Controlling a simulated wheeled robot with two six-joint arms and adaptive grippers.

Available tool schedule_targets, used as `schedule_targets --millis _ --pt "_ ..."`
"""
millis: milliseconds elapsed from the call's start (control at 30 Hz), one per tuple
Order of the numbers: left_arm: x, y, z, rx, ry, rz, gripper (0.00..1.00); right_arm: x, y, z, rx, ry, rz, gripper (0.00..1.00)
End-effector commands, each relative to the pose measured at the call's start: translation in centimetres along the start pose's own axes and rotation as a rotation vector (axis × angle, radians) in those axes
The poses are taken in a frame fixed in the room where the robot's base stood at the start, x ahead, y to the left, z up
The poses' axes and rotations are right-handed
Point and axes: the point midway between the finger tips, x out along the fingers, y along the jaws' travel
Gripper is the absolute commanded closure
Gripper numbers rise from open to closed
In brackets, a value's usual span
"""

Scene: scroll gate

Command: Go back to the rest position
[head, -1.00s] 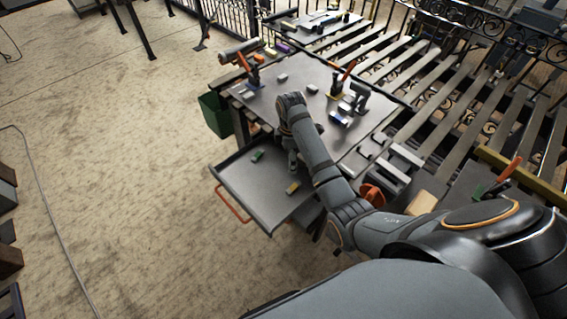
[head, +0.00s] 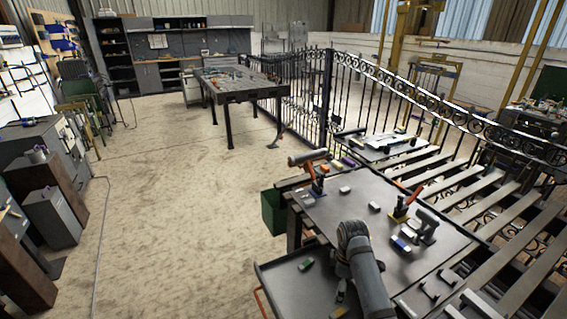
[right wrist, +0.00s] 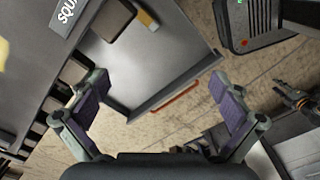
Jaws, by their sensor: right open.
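My right arm reaches up from the bottom right of the head view, over the open drawer (head: 284,279) of the near workbench. My left gripper shows in neither view.
The workbench top (head: 345,210) holds red-handled clamps (head: 404,204) and several small blocks. A slatted metal gate (head: 510,210) lies to the right. The concrete floor (head: 180,210) to the left is mostly clear.

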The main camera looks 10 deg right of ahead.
Motion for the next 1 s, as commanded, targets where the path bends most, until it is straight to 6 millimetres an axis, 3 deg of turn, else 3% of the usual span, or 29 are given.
schedule_targets --millis 100,200,500,867,1000 --pt "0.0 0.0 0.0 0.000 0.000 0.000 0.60 1.8 -3.1 2.2 0.171 0.003 0.046 0.00" --pt "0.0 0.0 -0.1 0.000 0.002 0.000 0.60 2.4 -6.5 4.2 0.370 0.027 0.105 0.00" --pt "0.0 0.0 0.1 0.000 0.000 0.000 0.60 0.6 -13.5 7.7 0.758 0.124 0.203 0.00" --pt "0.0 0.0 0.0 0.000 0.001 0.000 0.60 -3.0 -18.6 9.6 1.037 0.231 0.239 0.00" --pt "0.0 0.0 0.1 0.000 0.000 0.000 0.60 0.8 -17.5 9.4 1.037 0.215 0.230 0.00"
